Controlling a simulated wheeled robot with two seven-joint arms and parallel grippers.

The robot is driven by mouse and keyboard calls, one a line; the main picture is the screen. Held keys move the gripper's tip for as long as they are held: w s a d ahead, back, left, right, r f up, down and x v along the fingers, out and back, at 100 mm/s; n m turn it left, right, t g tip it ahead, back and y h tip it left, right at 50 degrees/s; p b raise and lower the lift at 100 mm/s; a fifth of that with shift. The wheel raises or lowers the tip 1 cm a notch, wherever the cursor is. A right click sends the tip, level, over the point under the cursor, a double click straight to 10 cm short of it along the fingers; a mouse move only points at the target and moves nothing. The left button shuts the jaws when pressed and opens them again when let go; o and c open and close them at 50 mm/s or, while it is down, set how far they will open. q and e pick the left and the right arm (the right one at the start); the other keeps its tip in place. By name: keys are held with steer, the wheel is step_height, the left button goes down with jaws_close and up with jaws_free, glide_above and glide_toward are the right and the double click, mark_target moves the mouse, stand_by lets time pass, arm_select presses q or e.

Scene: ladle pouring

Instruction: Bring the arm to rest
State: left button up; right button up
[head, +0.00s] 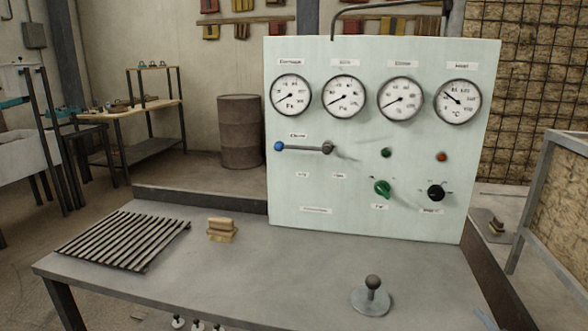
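Neither of my grippers nor my arms show in the head view. A pale green control panel (355,215) stands upright at the back of a grey table (240,275). It carries a row of several round gauges, among them the leftmost gauge (291,95) and the rightmost gauge (458,101). A lever (302,149) lies about level across the panel's left part, with a blue knob (280,146) at its left end. A joystick (373,294) with a dark ball top stands on a round base on the table's front right.
A slatted dark grate (125,241) lies on the table's left. A small tan block stack (222,230) sits right of it. The panel also has a green knob (382,188) and a black knob (436,192). The table's middle is clear. A rusty barrel (241,132) stands behind.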

steer(key=s+a+f+m+g+y, duration=0.2)
steer(key=s+a+f, duration=0.4)
steer(key=a+f, duration=0.1)
steer(key=shift+a+f+y, duration=0.15)
steer(key=shift+f+y, duration=0.15)
steer(key=shift+f, duration=0.45)
steer(key=s+a+f+m+g, duration=0.1)
steer(key=s+a, duration=0.2)
steer(key=s+a+f+m+g+y, duration=0.1)
steer(key=s+a+f, duration=0.1)
steer(key=s+a, duration=0.1)
steer(key=s+a+f+m+y, duration=0.1)
steer(key=s+a+f, duration=0.1)
steer(key=s+a, duration=0.1)
steer(key=shift+a+f+m+g, duration=0.1)
steer(key=shift+f+m+g, duration=0.15)
steer(key=shift+m+g, duration=0.15)
steer(key=shift+c, duration=0.3)
